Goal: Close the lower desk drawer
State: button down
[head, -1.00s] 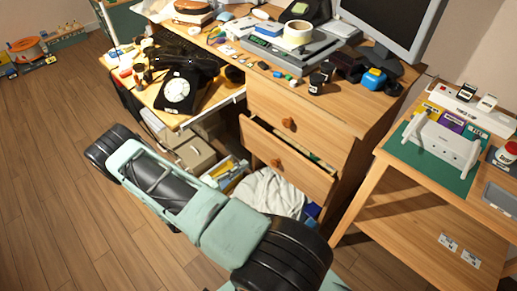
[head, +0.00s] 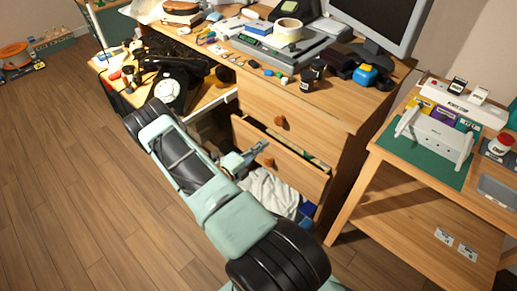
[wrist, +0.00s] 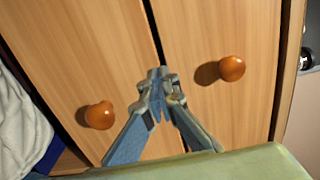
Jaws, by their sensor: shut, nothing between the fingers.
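The lower desk drawer (head: 290,167) is partly pulled out, with a dark gap and some contents showing above its wooden front. Its round orange-brown knob (head: 269,162) is near the front's left part. My gripper (head: 264,146) is shut and empty, close to the left end of this drawer front. In the wrist view the lower drawer front (wrist: 75,45) fills the left side, with its knob (wrist: 100,115) left of my gripper (wrist: 158,85). The fingertips overlap the dark gap between the two drawer fronts; contact cannot be told.
The upper drawer (head: 300,112) looks shut, and its knob (wrist: 232,68) is right of my gripper in the wrist view. White cloth (head: 268,190) lies below the lower drawer. A black dial phone (head: 170,90) sits on the pull-out shelf. A side table (head: 390,150) stands at right.

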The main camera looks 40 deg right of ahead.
jog(key=d, duration=0.2)
jog(key=shift+w+d+b, duration=0.15)
jog(key=shift+d+b, duration=0.2)
dwell(0.4)
